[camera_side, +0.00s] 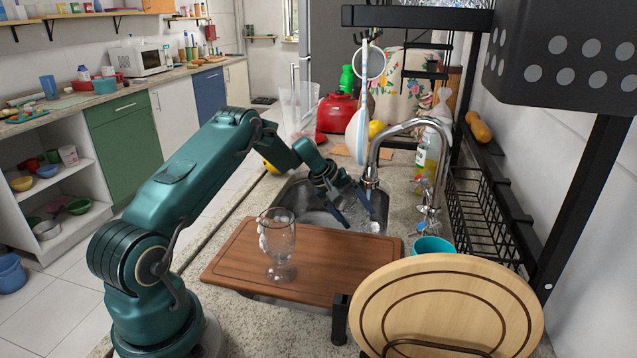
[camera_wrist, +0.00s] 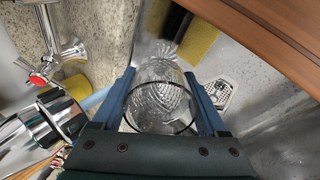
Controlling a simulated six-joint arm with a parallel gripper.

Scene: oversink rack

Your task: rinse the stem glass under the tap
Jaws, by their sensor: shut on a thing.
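My gripper (camera_side: 352,208) is over the sink (camera_side: 297,193), just left of the chrome tap (camera_side: 372,158). In the wrist view its two blue fingers (camera_wrist: 165,100) are shut on a clear patterned glass (camera_wrist: 160,88), one on each side, with the round rim toward the camera. In the side view this glass (camera_side: 352,217) is mostly hidden by the fingers, and I cannot see whether it has a stem. Another clear glass, with a short stem and foot (camera_side: 279,245), stands upright on the brown wooden board (camera_side: 225,262). No running water is clearly visible.
A round wooden board (camera_side: 445,310) stands at the front right. A teal cup (camera_side: 433,246) and black wire rack (camera_side: 478,215) are right of the sink. A bottle (camera_side: 427,160) stands behind the tap. The wrist view shows a yellow sponge (camera_wrist: 198,42) and a red-marked tap knob (camera_wrist: 38,79).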

